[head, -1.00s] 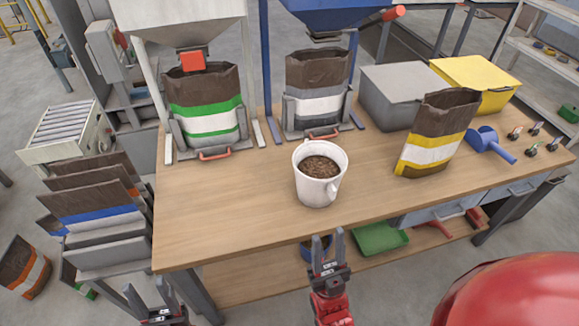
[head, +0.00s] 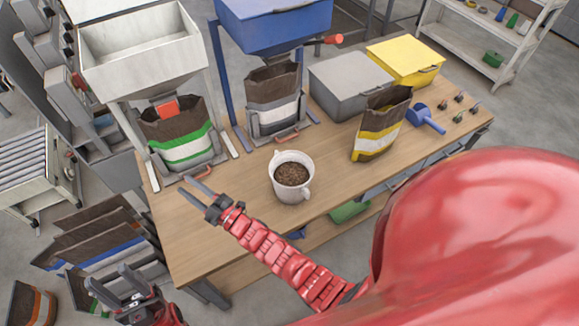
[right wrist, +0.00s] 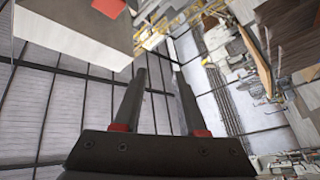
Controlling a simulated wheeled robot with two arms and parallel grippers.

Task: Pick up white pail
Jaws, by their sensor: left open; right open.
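The white pail (head: 306,169), filled with brown pellets, stands upright on the wooden table in the head view. A handle shows on its front right side. My right gripper (head: 183,185) is open and empty, to the left of the pail and apart from it, over the left part of the table. Its two spread fingers also show in the right wrist view (right wrist: 160,75), with nothing between them; the pail is not in that view. My left gripper (head: 106,273) is open and empty at the lower left, off the table's left side.
A green-striped bag (head: 184,150) and a grey-striped bag (head: 272,113) stand under hoppers behind the pail. A yellow-striped bag (head: 376,144), a blue scoop (head: 423,117), a grey bin (head: 345,95) and a yellow bin (head: 405,69) are to the right.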

